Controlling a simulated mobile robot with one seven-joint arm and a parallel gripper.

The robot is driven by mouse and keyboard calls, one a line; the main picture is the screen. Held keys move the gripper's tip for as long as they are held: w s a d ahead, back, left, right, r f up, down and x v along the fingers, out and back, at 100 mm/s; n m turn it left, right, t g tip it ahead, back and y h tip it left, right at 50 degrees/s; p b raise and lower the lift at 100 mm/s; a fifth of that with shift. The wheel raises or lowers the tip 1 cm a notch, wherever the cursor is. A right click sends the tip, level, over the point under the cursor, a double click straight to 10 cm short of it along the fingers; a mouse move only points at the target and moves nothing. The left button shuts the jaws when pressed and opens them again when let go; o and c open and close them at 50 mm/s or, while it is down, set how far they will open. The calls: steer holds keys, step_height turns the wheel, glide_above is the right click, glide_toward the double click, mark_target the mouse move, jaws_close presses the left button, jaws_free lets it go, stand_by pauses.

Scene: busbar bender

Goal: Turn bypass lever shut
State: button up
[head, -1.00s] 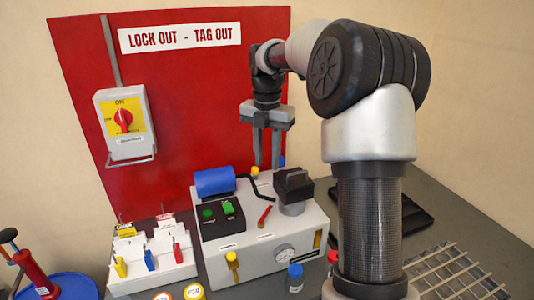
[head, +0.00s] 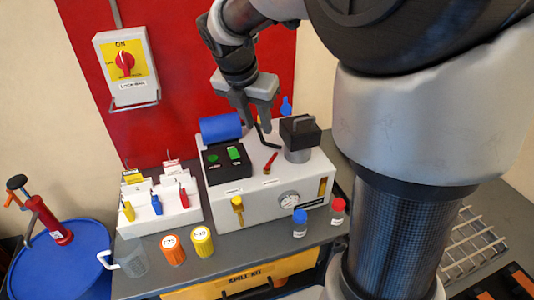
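The bender unit (head: 262,205) is a pale box on the grey bench. A small red lever (head: 270,163) lies slantwise on its top, beside a label too small to read. A yellow lever (head: 238,207) points down on its front face, and another yellow piece (head: 322,187) is at the front right. I cannot tell from the labels which is the bypass lever. My gripper (head: 257,127) points down above the back of the unit, fingers apart and empty. In the picture its tips are close to a bent black rod (head: 267,139); contact is unclear.
A blue cylinder (head: 221,128), a black button panel (head: 226,160) and a black-topped post (head: 299,135) stand on the unit. A gauge (head: 289,200) is on its front.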

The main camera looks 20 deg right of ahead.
mark_target(271, 161)
steer(key=b+x, duration=0.2)
steer(key=x, duration=1.5)
steer(key=shift+s+f, duration=0.1)
steer(key=shift+f, duration=0.1)
steer(key=shift+c, duration=0.3)
jaws_close()
